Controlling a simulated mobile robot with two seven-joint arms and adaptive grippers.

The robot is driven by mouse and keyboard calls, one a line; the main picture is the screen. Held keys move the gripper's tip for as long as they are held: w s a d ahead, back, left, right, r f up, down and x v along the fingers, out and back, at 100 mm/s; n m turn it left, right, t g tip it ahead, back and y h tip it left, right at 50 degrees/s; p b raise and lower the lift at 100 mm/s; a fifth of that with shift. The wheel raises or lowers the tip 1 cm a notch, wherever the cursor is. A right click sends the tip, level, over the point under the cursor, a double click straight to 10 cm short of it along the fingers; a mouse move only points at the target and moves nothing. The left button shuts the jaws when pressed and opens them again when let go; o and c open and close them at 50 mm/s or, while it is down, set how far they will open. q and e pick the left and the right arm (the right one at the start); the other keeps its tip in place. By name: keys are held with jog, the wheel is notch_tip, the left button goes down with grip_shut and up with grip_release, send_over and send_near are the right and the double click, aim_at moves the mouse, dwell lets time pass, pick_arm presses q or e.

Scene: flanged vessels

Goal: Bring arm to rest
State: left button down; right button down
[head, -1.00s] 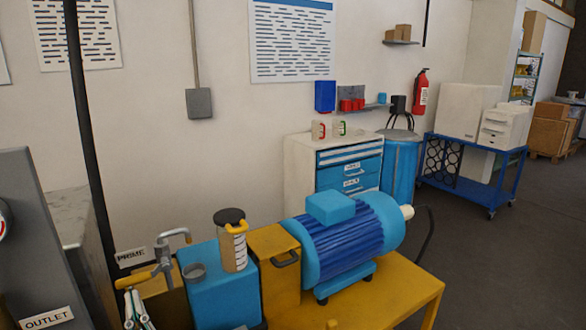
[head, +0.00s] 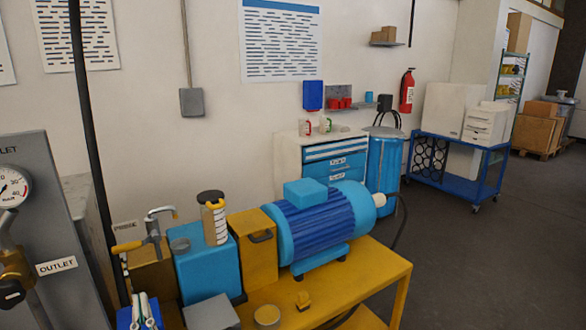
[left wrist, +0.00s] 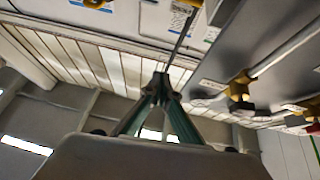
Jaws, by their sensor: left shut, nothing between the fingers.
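My left gripper (head: 146,308) shows at the bottom left of the head view, in front of the bench. Its two pale fingers point up and are close together with nothing between them. In the left wrist view its green-grey fingers (left wrist: 160,88) meet at the tips, pointing up the picture. My right gripper is not in the head view. The rest of the left arm is out of the head view.
A yellow bench (head: 375,280) bears a blue motor (head: 325,225), a yellow box (head: 254,250) and a blue block (head: 205,270) with a jar (head: 214,218). A grey OUTLET panel (head: 50,235) stands left, beside a black pole (head: 90,140).

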pick_arm(q)
jog(key=s+d+f+m+g+h, duration=0.2)
jog(key=d+f+m+h, duration=0.3)
jog(key=f+h, duration=0.3)
jog(key=s+d+f+m+g+h, duration=0.2)
jog(key=d+f+m+h, duration=0.25)
jog(key=f, duration=0.65)
jog(key=s+f+g, duration=0.7)
jog(key=s+f, duration=0.5)
jog(key=f, duration=0.3)
jog(key=shift+a+f, duration=0.25)
jog(key=shift+a, duration=0.1)
jog(key=shift+s, duration=0.1)
